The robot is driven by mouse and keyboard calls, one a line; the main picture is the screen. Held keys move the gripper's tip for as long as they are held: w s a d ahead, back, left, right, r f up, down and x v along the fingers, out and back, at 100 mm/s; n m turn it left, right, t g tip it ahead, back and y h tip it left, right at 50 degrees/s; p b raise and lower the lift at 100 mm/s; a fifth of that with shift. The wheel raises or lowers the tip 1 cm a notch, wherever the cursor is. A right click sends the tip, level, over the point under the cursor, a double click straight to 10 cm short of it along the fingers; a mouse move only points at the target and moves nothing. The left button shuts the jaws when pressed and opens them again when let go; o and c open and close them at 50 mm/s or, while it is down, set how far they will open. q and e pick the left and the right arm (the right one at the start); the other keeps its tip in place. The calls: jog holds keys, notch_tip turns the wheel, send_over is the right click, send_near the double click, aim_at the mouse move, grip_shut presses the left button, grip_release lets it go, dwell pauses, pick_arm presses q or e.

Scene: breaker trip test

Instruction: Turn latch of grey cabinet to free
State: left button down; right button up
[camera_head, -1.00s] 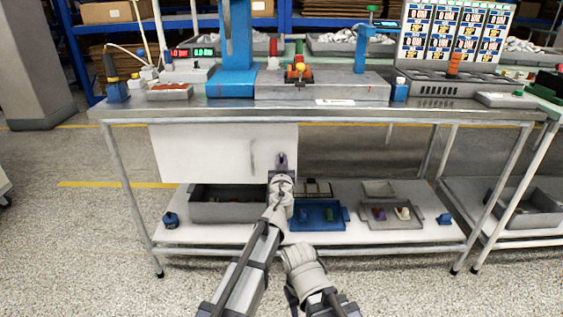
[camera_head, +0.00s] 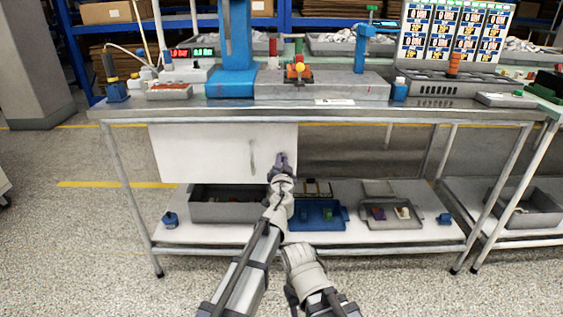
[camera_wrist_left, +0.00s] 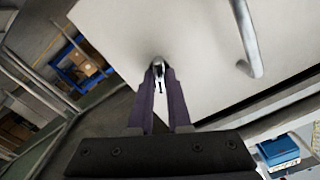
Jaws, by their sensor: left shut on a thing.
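The grey cabinet (camera_head: 200,150) is a pale box front hung under the bench top. A bar handle (camera_head: 252,157) stands on its door and also shows in the wrist view (camera_wrist_left: 246,38). My left gripper (camera_head: 281,157) is at the door's right edge, to the right of the handle. In the wrist view its purple fingers (camera_wrist_left: 159,72) are shut on the small metal latch (camera_wrist_left: 158,65), which they mostly hide. The latch's exact angle cannot be told. Part of my right arm shows low in the head view, but its fingers do not.
The steel bench top (camera_head: 300,112) is above the gripper. The lower shelf (camera_head: 235,232) holds a grey bin (camera_head: 230,212), a blue tray (camera_head: 318,226) and a grey tray (camera_head: 392,224). The space right of the cabinet under the bench is open.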

pick_arm(q)
jog(key=m, duration=1.2)
jog(key=shift+d+f, duration=0.1)
jog(key=shift+f, duration=0.05)
pick_arm(e)
jog(key=shift+f, duration=0.2)
dwell(0.4)
pick_arm(q)
jog(key=c, duration=0.9)
grip_release()
jog(key=shift+o, duration=0.2)
jog(key=s, duration=0.8)
pick_arm(e)
jog(key=shift+s+d, duration=0.6)
jog(key=shift+s, duration=0.25)
pick_arm(q)
jog(key=shift+w, duration=0.1)
